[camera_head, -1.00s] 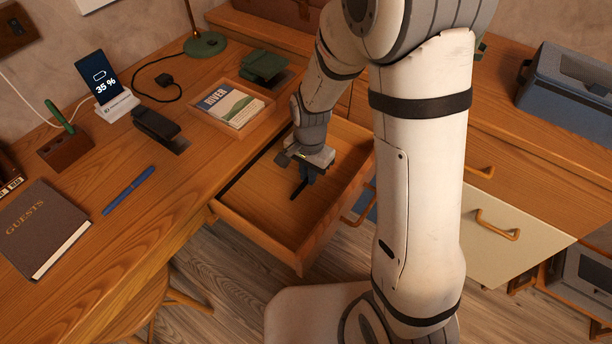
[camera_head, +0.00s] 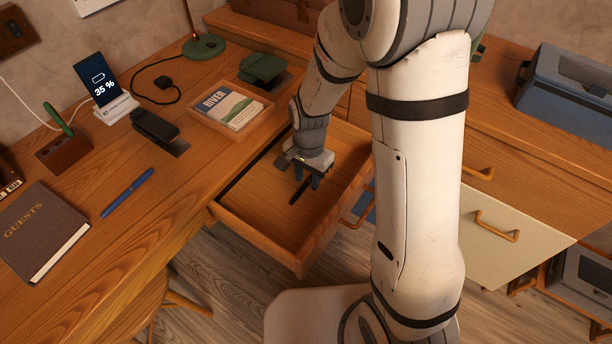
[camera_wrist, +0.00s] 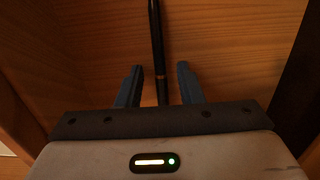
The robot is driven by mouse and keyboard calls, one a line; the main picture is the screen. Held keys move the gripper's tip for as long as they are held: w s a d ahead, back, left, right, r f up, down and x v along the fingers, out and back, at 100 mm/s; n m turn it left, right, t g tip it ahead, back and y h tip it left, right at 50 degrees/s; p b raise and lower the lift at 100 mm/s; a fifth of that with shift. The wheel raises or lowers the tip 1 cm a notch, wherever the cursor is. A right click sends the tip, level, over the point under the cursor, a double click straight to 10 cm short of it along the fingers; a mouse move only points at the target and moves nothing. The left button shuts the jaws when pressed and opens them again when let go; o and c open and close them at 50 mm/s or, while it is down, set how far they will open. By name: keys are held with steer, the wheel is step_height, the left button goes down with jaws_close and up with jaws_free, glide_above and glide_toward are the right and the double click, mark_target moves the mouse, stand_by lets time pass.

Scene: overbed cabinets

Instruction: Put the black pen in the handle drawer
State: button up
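The black pen (camera_head: 297,196) is in the open wooden drawer (camera_head: 262,241) and appears to lie on its floor. A wooden handle (camera_head: 357,213) shows at the drawer's front right. My gripper (camera_head: 307,180) points down into the drawer, above the pen. In the wrist view my gripper (camera_wrist: 159,84) has its two fingers spread, with the pen (camera_wrist: 157,45) between them and a gap on both sides. The pen's near end is hidden behind the gripper body.
The desk holds a blue pen (camera_head: 128,192), a guest book (camera_head: 42,232), a phone on a stand (camera_head: 103,88) and a tray with a booklet (camera_head: 231,108). My arm hides part of the cabinets.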

mark_target(309, 180)
step_height(309, 180, up, 12)
steer(key=p, duration=0.3)
steer(key=s+d+r+n+t, duration=0.2)
steer(key=s+d+r+n, duration=0.5)
steer(key=s+d, duration=0.4)
steer(key=shift+s+d+r+n, duration=0.25)
steer(key=shift+s+r+n, duration=0.05)
steer(key=shift+s+r, duration=0.5)
